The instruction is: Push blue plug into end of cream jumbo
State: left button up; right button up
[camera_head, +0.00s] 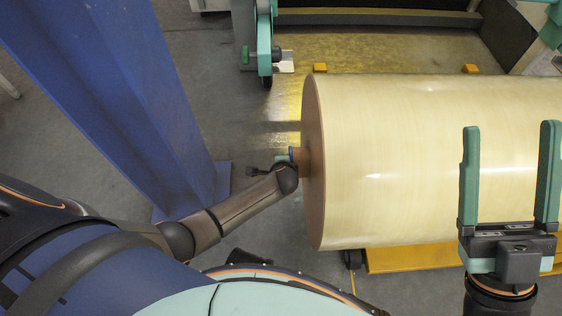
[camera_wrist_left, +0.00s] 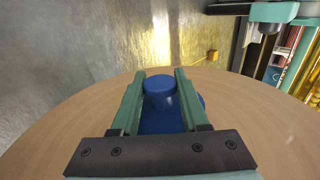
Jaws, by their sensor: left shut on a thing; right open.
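The cream jumbo (camera_head: 430,165) lies on its side, its brown end face (camera_head: 313,205) turned left. My left gripper (camera_wrist_left: 160,74) is shut on the blue plug (camera_wrist_left: 160,92) at the middle of that face. In the head view my left wrist and the plug's blue edge (camera_head: 291,153) show beside a short brown core end (camera_head: 303,158). My wrist hides most of the plug there. I cannot tell how deep the plug sits. My right gripper (camera_head: 510,128) is open and empty, seen above the jumbo's right part.
A yellow pallet or frame (camera_head: 410,258) lies under the jumbo. A machine with a green upright (camera_head: 264,45) stands behind.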

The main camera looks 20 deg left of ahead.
pick_arm(q)
jog(key=o, duration=1.1)
jog(key=shift+c, duration=0.2)
jog(key=shift+a, duration=0.1)
jog(key=s+a+p, duration=0.4)
jog(key=a, duration=0.4)
dwell(0.5)
